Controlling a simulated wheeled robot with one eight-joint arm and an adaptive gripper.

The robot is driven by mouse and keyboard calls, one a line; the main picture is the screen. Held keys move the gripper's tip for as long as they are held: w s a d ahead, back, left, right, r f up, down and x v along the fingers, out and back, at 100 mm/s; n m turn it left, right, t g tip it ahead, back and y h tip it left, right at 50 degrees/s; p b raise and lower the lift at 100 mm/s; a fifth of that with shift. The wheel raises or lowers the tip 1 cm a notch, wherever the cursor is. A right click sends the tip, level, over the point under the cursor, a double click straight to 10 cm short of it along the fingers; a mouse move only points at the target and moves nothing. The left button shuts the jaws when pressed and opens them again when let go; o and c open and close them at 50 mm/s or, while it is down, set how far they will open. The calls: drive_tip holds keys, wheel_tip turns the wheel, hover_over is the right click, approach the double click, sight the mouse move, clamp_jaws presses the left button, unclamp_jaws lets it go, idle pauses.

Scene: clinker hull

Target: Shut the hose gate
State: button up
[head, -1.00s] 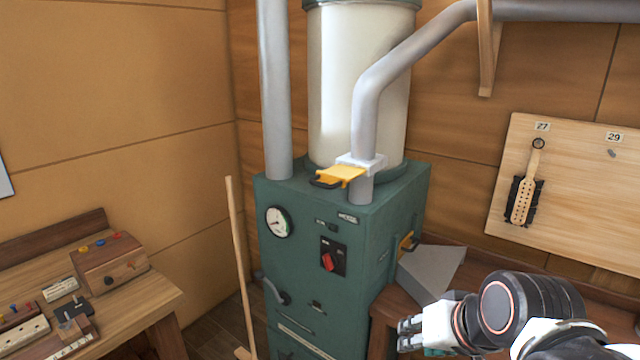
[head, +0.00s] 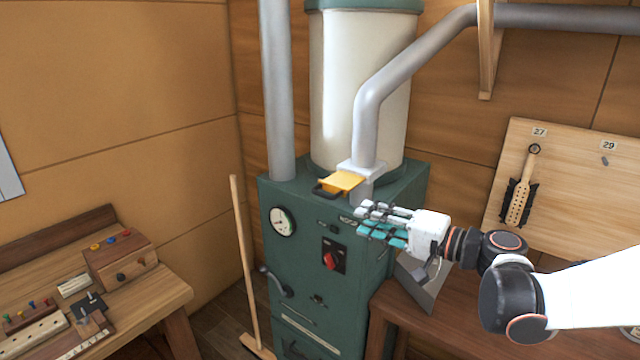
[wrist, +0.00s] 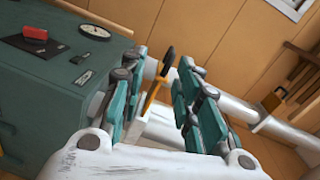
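The hose gate is a yellow plate (head: 343,181) with a black handle (head: 325,192), sticking out to the front left from a pale housing (head: 361,169) on the grey hose pipe, above the green machine. In the wrist view the plate (wrist: 152,97) and black handle (wrist: 166,63) appear between and beyond my fingers. My gripper (head: 363,220) is just right of and below the plate in the head view, its fingers pointing left. The wrist view shows the gripper (wrist: 163,90) open, fingers apart with nothing held. I see no clear contact with the gate.
The green cabinet (head: 320,250) carries a gauge and red switch. A broom (head: 246,270) leans at its left. A workbench (head: 150,292) stands at left, and a wooden table (head: 460,310) below my arm. A tool board (head: 570,185) hangs at right. Space left of the gate is open.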

sight(331, 198)
drive_tip(key=shift+t+y, duration=0.3)
drive_tip(key=shift+y, duration=0.1)
drive_tip(key=x, duration=0.4)
drive_tip(key=r+x, duration=0.1)
drive_tip(key=x, duration=0.8)
drive_tip(key=shift+w+r+b, duration=0.2)
drive_tip(key=shift+w+b, duration=0.05)
drive_tip(key=shift+b, duration=0.15)
